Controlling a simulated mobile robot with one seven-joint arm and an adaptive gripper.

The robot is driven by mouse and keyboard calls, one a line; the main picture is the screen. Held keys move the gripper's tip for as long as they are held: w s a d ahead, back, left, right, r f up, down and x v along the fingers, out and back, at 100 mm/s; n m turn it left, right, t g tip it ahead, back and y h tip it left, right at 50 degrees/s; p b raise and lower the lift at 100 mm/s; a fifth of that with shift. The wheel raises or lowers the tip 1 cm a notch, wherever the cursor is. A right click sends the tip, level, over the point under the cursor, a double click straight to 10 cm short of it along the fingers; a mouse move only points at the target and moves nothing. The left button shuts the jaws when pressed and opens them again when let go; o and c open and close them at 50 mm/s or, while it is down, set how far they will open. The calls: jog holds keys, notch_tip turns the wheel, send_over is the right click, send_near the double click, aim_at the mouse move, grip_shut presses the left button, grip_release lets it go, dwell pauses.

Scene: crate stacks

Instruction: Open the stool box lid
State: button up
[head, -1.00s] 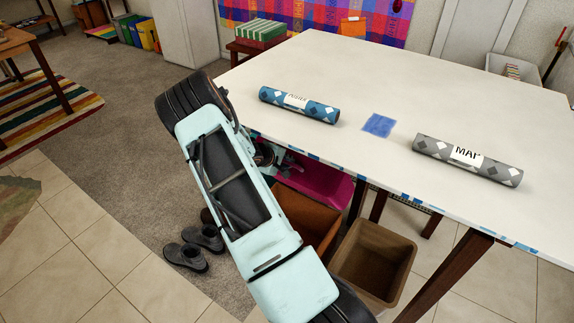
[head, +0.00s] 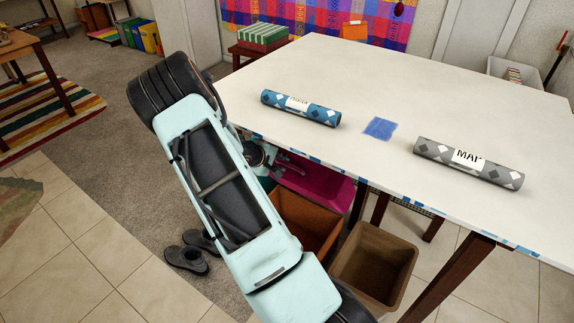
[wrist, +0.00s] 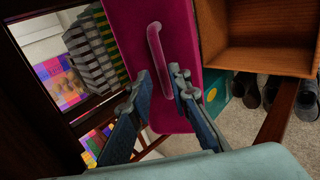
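A magenta panel with a bar handle, which looks like the stool box lid, fills the middle of the wrist view (wrist: 185,40). Its pink handle (wrist: 156,52) runs lengthwise along it. In the head view the magenta piece (head: 325,187) is under the near edge of the table, partly hidden by my arm and the tabletop. My gripper (wrist: 160,85) is open, with one finger on each side of the handle's near end. I cannot tell whether the fingers touch it. In the head view my gripper (head: 283,166) is small and at the magenta piece.
An orange-brown open crate (head: 309,222) and a brown bin (head: 375,262) stand in front of the magenta piece. The white table (head: 420,90) overhangs it, with a dark leg (head: 447,278) at right. Dark shoes (head: 188,259) lie on the carpet at left.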

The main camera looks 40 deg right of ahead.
aim_at(296, 180)
jog(key=shift+v, duration=2.75)
jog(key=shift+c, duration=0.7)
